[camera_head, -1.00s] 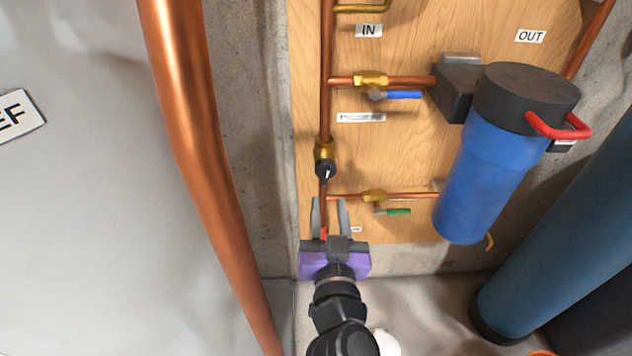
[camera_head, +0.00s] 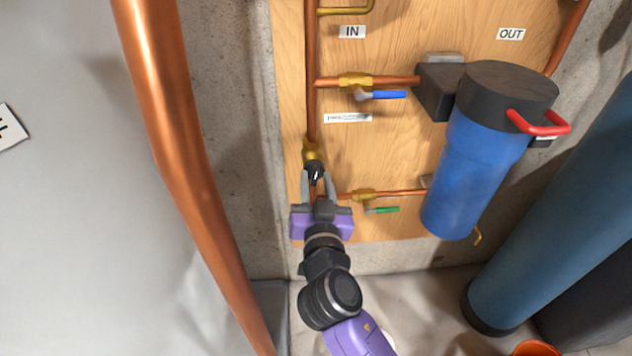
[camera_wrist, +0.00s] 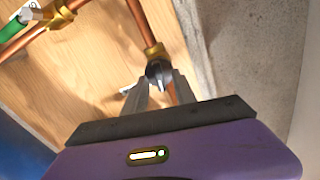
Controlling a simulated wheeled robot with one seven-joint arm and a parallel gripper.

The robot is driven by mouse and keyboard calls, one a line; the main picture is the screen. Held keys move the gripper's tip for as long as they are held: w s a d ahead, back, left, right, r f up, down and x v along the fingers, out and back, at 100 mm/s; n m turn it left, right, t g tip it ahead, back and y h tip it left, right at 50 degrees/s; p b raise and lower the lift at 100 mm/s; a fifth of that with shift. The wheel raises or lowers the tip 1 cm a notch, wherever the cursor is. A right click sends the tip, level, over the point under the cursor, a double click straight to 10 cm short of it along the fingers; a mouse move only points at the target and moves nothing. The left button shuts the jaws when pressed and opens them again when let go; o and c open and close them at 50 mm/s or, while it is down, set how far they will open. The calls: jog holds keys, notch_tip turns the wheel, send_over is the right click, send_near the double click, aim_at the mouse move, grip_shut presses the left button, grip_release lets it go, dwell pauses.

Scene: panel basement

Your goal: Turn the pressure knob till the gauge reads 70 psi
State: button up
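The black pressure knob (camera_head: 314,171) sits below a brass fitting on the left vertical copper pipe. No gauge dial can be made out in either view, so the pressure reading is not visible.
A blue filter housing (camera_head: 467,175) with a red handle stands right of the knob. A blue-handled valve (camera_head: 380,95) is above right, and a green-handled valve (camera_head: 381,210) is close on the right. A thick copper pipe (camera_head: 182,150) runs down the left.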

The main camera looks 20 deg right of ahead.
grip_shut()
